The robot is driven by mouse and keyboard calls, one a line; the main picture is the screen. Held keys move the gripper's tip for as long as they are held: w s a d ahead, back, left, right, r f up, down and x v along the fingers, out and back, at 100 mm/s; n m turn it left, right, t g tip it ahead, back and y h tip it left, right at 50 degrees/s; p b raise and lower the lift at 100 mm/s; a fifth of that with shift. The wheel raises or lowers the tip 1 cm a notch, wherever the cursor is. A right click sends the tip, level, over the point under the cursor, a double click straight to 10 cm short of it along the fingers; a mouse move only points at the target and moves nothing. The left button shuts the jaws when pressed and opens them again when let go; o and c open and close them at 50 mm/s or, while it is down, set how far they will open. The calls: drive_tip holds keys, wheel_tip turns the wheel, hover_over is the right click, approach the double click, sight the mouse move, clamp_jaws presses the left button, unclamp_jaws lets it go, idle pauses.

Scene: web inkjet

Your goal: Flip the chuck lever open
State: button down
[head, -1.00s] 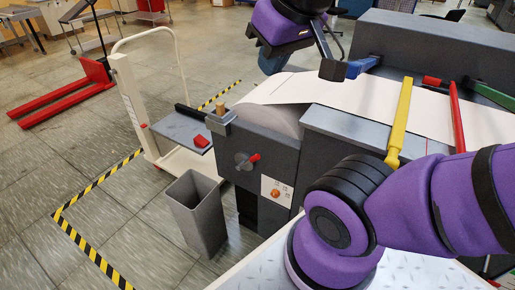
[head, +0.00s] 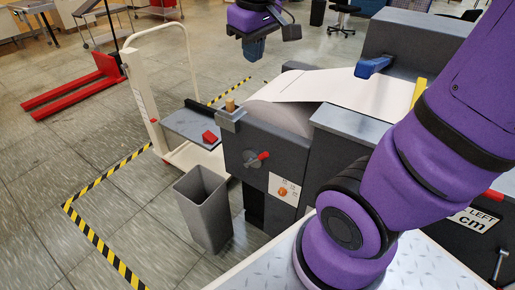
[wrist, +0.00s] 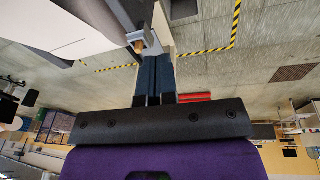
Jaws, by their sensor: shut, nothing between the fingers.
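The chuck lever (head: 263,155) has a red grip on a dark round hub on the front face of the grey machine (head: 278,148). Its grip points right and slightly up. My gripper (head: 253,50) hangs in the air at the top of the head view, above and beyond the paper roll (head: 285,115) and well apart from the lever. In the wrist view its blue fingers (wrist: 155,82) are together with nothing held. I cannot make out the lever in the wrist view.
A tan peg (head: 230,104) stands on the machine's front corner. A grey bin (head: 204,208) stands below, and a white cart (head: 160,95) behind. A blue handle (head: 372,67) sticks out at the back.

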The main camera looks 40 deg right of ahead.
drive_tip(key=w+d+f+n+g+h, duration=0.1)
drive_tip(key=w+d+f+n+g, duration=0.25)
drive_tip(key=w+f, duration=1.05)
drive_tip(key=w+d+f+n+g, duration=0.1)
drive_tip(key=w+f, duration=0.1)
drive_tip(key=f, duration=0.6)
drive_tip(key=w+d+f+n+g+h, duration=0.1)
drive_tip(key=w+f+g, duration=0.1)
drive_tip(key=f, duration=0.7)
drive_tip(key=shift+w+d+f+h, duration=0.25)
drive_tip(key=shift+w+h, duration=0.05)
drive_tip(key=shift+w, duration=0.3)
drive_tip(key=s+d+x, duration=0.1)
drive_tip(key=x, duration=1.2)
drive_tip(key=shift+s, duration=0.15)
